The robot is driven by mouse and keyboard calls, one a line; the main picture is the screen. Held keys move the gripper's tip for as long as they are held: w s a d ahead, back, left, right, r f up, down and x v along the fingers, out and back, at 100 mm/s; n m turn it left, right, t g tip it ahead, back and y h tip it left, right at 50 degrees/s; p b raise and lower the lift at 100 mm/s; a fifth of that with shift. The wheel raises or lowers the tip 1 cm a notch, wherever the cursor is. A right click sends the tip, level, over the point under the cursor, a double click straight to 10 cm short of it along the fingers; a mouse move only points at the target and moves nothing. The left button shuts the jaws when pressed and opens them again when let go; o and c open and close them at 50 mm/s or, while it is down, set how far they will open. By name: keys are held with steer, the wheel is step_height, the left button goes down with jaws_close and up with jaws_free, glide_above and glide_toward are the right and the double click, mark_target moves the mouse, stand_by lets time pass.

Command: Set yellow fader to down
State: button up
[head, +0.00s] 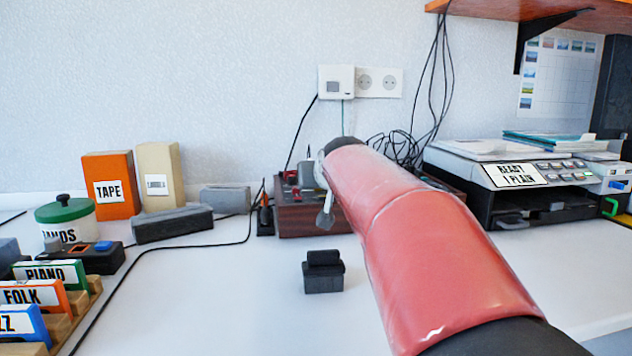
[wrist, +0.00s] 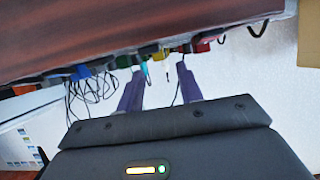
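A brown wooden console (head: 305,221) stands on the desk against the wall, partly hidden behind my red arm. In the wrist view its wooden side (wrist: 130,30) fills the top, with small coloured caps along its edge. A yellow cap (wrist: 165,53), seemingly the yellow fader, shows there, between a green cap (wrist: 122,62) and a red one (wrist: 203,47). Its slot and setting cannot be made out. My gripper (wrist: 160,73) is open, its two fingers apart, with the yellow cap beyond the tips. In the head view my gripper (head: 325,214) is mostly hidden at the console.
A small black block (head: 323,278) stands on the desk in front of the console. A printer (head: 520,185) is at the right under an orange shelf (head: 560,15). Boxes, a green-lidded jar (head: 66,222) and a disc rack (head: 60,320) are at the left.

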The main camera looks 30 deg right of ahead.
mark_target(318, 193)
steer(key=shift+x, duration=2.2)
jaws_close()
